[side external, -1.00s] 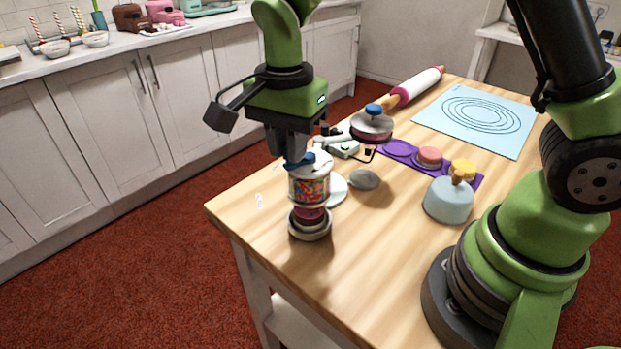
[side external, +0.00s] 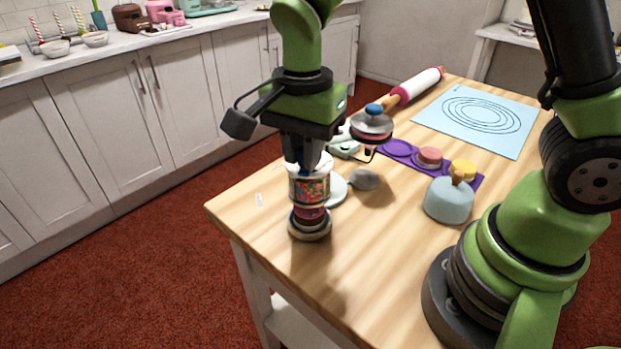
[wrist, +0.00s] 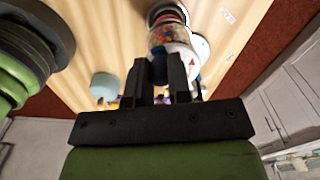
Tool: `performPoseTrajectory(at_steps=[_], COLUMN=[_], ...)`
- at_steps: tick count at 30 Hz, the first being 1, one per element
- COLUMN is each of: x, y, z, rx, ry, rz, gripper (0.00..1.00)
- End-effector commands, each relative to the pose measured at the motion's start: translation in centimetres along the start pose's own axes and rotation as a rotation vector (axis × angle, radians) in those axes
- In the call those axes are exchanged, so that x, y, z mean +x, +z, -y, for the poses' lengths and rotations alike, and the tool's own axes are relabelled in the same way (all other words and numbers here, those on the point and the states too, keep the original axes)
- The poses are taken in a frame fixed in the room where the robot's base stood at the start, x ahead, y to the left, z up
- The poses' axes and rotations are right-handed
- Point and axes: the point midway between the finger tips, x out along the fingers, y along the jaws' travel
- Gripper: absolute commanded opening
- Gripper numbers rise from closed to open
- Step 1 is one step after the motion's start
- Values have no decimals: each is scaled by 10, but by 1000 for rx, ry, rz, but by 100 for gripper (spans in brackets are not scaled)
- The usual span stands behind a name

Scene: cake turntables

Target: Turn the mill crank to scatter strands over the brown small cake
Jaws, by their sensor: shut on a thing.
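The mill (side external: 310,188) is a clear jar of colourful strands with a white top, upright near the table's front-left corner. It also shows in the wrist view (wrist: 168,35). Under it, a dark reddish-brown small cake (side external: 311,214) sits on a low round turntable (side external: 309,232); the mill covers the cake's top. My gripper (side external: 308,166) points down at the mill's top, shut on the crank there. I cannot see loose strands on the cake.
A white plate (side external: 338,189) and a grey disc (side external: 364,179) lie close to the mill's right. A pale blue dome (side external: 448,202), a purple tray (side external: 397,149) with small cakes and a lidded stand (side external: 372,130) are farther right. The front tabletop is clear.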

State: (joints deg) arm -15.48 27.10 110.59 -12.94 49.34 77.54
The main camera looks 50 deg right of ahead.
Motion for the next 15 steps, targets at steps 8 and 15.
performPoseTrajectory(at_steps=[8, 15], x=[0, 0], y=[0, 0], z=[0, 0], rx=[0, -1], ry=[1, -1], rz=[-1, 0], gripper=[45, 45])
